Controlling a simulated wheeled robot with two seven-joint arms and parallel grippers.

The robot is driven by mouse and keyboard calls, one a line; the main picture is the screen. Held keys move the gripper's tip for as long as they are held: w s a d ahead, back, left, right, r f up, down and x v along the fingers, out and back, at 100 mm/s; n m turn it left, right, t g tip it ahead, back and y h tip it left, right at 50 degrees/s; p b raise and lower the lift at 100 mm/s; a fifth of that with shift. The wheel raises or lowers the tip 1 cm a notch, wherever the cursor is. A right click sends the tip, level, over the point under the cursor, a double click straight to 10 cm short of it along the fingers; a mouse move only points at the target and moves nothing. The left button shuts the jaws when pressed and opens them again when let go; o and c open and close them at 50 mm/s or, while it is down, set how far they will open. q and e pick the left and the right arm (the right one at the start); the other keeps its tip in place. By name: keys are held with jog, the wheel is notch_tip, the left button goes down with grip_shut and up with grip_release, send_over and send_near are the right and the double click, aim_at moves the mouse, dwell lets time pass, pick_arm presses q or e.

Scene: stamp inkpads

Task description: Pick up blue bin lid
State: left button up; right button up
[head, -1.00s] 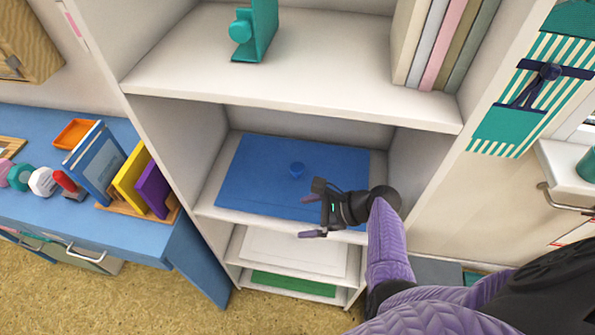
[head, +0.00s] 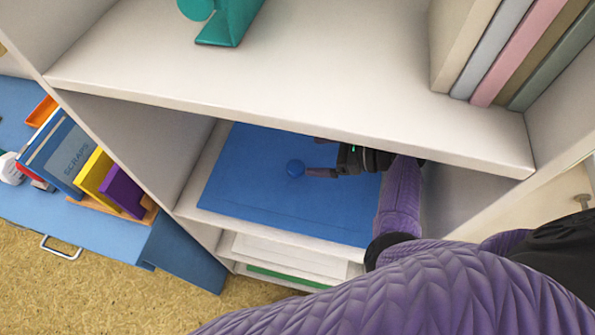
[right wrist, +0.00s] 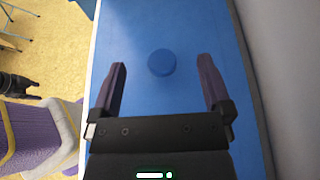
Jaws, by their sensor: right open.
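The blue bin lid (head: 245,195) is a flat blue panel with a round blue knob (head: 295,168), lying on the middle shelf of the white unit. The lid also fills much of the right wrist view (right wrist: 200,135), with its knob (right wrist: 161,63) near the centre. My right gripper (right wrist: 161,82) is open, its two purple fingers spread to either side of the knob's line, with the knob just beyond or level with the tips and not gripped. In the head view the right gripper (head: 308,160) is beside the knob, partly hidden by the upper shelf edge. My left gripper does not show in the head view.
The upper shelf (head: 300,85) hangs over the lid and my right arm. A white side wall stands close to the right. Below are a white panel (head: 290,255) and a green one (head: 285,275). A blue desk (head: 90,225) with books is at left.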

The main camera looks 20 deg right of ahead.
jog(key=b, duration=0.4)
send_near(289, 168)
jog(key=w+f, duration=0.1)
jog(key=w+a+f, duration=0.1)
jog(key=shift+w+a+f, duration=0.25)
jog(key=shift+a+f, duration=0.05)
jog(key=shift+f, duration=0.1)
jog(key=b+x, duration=0.2)
jog(key=x, duration=0.5)
jog(key=shift+s+a, duration=0.1)
jog(key=shift+s, duration=0.05)
jog(key=shift+a, duration=0.2)
jog(key=shift+r, duration=0.15)
grip_shut()
